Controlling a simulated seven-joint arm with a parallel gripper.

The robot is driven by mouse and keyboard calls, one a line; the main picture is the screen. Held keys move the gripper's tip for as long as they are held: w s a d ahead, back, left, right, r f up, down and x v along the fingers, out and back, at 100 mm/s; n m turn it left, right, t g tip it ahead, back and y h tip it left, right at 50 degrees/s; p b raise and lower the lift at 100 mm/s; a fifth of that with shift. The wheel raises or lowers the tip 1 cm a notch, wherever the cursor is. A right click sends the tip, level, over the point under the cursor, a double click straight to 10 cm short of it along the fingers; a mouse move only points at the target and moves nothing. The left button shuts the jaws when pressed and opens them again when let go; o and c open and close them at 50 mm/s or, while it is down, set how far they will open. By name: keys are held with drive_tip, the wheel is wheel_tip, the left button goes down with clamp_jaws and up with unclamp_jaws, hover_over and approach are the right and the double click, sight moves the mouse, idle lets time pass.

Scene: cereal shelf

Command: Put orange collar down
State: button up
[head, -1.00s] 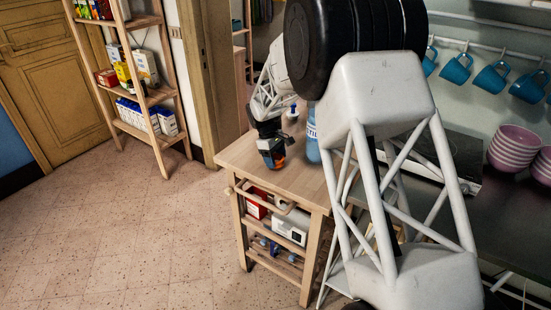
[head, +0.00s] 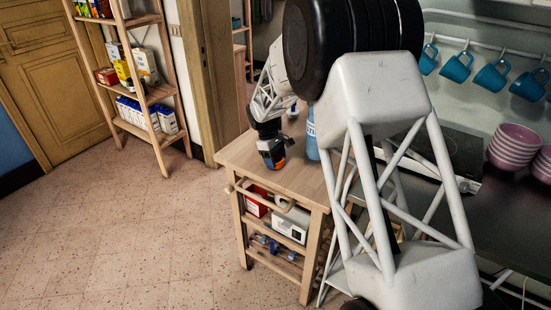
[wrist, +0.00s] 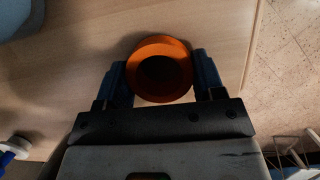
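The orange collar (wrist: 160,44) is a round ring between the two blue fingers of my gripper (wrist: 161,80) in the wrist view. The fingers press on it from both sides, so my gripper is shut on it. In the head view my gripper (head: 272,162) is over the front part of the wooden trolley top (head: 235,153), with a bit of orange showing low between the fingers. I cannot tell whether the collar touches the wood.
A blue bottle (head: 312,140) stands on the trolley just right of my gripper. A small white item (head: 292,112) is behind it. Bare wood lies around the collar, with the trolley's edge close by. A shelf (head: 150,95) with boxes stands at the left.

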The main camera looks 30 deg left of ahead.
drive_tip(key=o, duration=0.5)
drive_tip(key=shift+c, duration=0.2)
drive_tip(key=shift+r, duration=0.15)
drive_tip(key=shift+r, duration=0.6)
drive_tip(key=v, duration=1.1)
drive_tip(key=shift+r, duration=0.3)
drive_tip(key=shift+a, duration=0.15)
